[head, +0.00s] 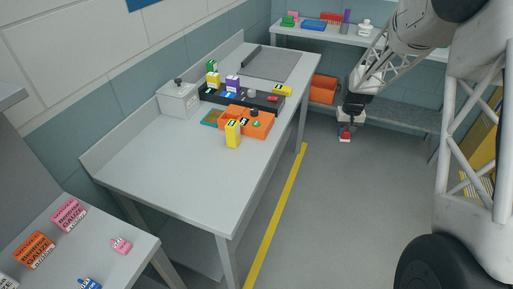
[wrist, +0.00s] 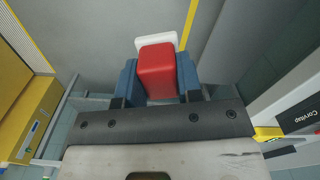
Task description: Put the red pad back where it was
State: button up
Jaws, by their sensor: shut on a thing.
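My gripper (head: 346,124) is over the open floor to the right of the long grey workbench, in front of the low bench at the back. It is shut on the red pad (head: 345,136), which hangs small below it in the head view. In the wrist view the blue fingers of my gripper (wrist: 158,78) press the red pad (wrist: 156,66) from both sides. A white piece (wrist: 157,40) shows at the pad's far end; I cannot tell whether it is part of the pad. The pad touches no surface that I can make out.
The long workbench (head: 150,178) holds an orange tray (head: 262,129), a dark rack, a grey mat (head: 271,63) and a grey box (head: 178,99). A back shelf (head: 334,37) carries small coloured items. An orange bin (head: 323,89) is below it. The floor (head: 340,210) is clear.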

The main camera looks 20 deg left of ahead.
jog(key=s+a+r+n, duration=0.2)
jog(key=s+a+n, duration=0.5)
jog(key=s, duration=0.8)
jog(key=s+a+r+n, duration=0.3)
jog(key=s+a+n, duration=0.4)
jog(key=s+a, duration=0.6)
jog(key=shift+s+a+n, duration=0.15)
jog(key=shift+s+n, duration=0.15)
jog(key=shift+s, duration=0.85)
jog(key=shift+w, duration=0.1)
send_over(256, 147)
jog(key=shift+f, duration=0.75)
jog(key=shift+f, duration=1.8)
jog(key=shift+f, duration=0.15)
